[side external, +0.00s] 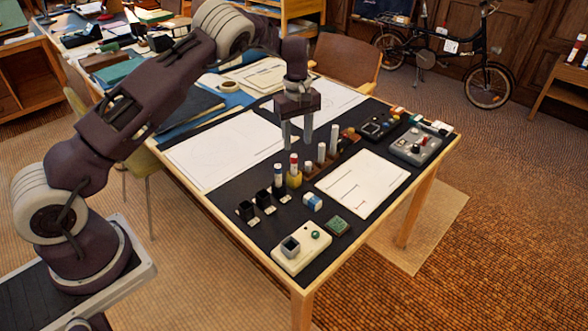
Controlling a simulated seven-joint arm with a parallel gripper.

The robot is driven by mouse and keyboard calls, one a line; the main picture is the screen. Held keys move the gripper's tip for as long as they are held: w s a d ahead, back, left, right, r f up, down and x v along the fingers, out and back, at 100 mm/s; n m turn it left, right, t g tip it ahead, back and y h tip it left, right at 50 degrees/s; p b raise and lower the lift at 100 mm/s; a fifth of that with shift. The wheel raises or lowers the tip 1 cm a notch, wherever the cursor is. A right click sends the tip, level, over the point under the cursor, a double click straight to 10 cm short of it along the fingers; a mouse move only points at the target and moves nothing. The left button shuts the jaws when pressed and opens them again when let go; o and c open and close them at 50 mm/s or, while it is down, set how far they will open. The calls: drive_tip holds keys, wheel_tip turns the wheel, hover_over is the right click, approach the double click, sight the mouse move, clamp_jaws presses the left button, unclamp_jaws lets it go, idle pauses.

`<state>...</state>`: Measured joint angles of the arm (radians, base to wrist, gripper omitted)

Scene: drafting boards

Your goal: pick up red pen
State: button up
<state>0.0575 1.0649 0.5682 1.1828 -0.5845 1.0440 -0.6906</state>
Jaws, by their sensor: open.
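A red-capped pen (294,162) stands upright in the middle of the dark board, at a small yellow block (294,180) that seems to hold it. My gripper (297,143) points down with its two fingers apart and nothing visible between them. In this view its fingertips appear just above the red cap. From this one angle I cannot tell whether they are directly over the pen or behind it.
White uprights (321,153) stand close on the right, and another upright stands close on the left. Black holders (246,210), a blue-and-white block (312,202) and a white device (301,249) lie nearer the front. A grey control box (413,146) is at right. Paper sheets (362,183) lie flat.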

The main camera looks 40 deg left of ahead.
sight(294, 156)
drive_tip(key=f, duration=0.5)
drive_tip(key=a+f, duration=0.1)
drive_tip(key=f, duration=0.2)
drive_tip(key=shift+s, duration=0.1)
clamp_jaws()
